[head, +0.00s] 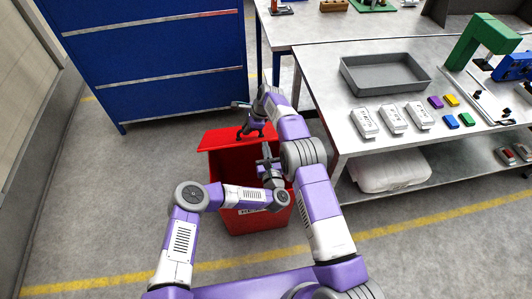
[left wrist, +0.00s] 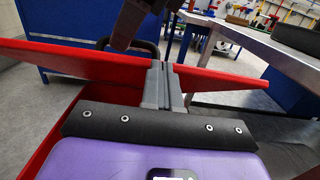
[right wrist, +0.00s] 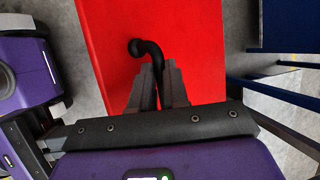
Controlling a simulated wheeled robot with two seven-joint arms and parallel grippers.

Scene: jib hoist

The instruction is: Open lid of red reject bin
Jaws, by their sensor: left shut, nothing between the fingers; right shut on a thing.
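The red reject bin (head: 255,221) stands on the floor in front of me. Its red lid (head: 216,140) is raised at the far side, and part of the dark interior shows. The lid's black bent handle (right wrist: 149,50) shows in the right wrist view. My right gripper (head: 248,133) is shut on this handle above the lid. My left gripper (head: 266,153) is shut and empty over the bin's opening. In the left wrist view its closed fingers (left wrist: 165,82) point toward the lid (left wrist: 75,60); I cannot tell whether they touch it. My arms hide parts of the bin.
A blue drawer cabinet (head: 150,60) stands behind the bin. A workbench (head: 340,130) on the right carries a grey tray (head: 384,74), white devices and coloured blocks. A white container (head: 390,172) sits on its lower shelf. Floor left of the bin is clear.

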